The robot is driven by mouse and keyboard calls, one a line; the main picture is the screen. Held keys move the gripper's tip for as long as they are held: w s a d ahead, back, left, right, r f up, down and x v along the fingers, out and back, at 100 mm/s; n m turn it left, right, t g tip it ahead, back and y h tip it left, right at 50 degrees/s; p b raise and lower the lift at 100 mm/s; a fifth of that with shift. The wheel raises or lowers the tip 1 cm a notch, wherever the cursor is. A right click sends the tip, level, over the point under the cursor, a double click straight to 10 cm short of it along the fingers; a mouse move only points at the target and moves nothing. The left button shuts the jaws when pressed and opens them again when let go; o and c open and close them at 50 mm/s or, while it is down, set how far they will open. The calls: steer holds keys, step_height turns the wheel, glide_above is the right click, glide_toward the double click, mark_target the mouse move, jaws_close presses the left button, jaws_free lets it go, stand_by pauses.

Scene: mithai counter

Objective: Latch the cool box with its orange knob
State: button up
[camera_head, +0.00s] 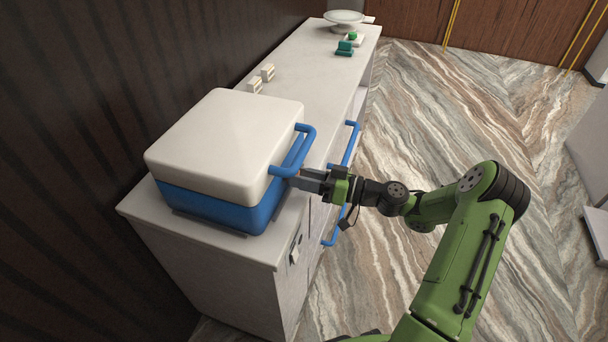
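The cool box (215,208) stands on the near end of the counter, with a blue body and a thick white lid. The lid looks closed. A blue bar handle (305,140) sticks out from its right side. No orange knob shows; the side facing my gripper is mostly turned away and partly covered. My gripper (300,181) is level with the box's right side, just below the handle's near end. Its grey fingers look very close to the box; I cannot tell whether they touch it. The gap between the fingers is not clear.
The pale counter (312,75) runs away behind the box. On it are two small cream blocks (261,79), a teal item (344,48) and a white dish stand (344,17). Blue bar handles (350,143) project from the counter's front. The marble-patterned floor to the right is open.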

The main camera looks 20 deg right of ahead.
steer(key=m+p, duration=0.2)
steer(key=m, duration=0.4)
steer(key=m+t+p, duration=0.1)
steer(key=m+p, duration=0.2)
steer(key=m, duration=0.2)
steer(key=shift+f+m, duration=0.15)
steer(key=shift+m, duration=0.15)
stand_by(0.4)
steer(key=o, duration=1.1)
steer(key=shift+c, duration=0.2)
steer(key=r+p+v, duration=0.1)
steer(key=v, duration=1.4)
steer(key=shift+s+d+f, duration=0.25)
steer(key=shift+d+f, duration=0.05)
steer(key=shift+f, duration=0.05)
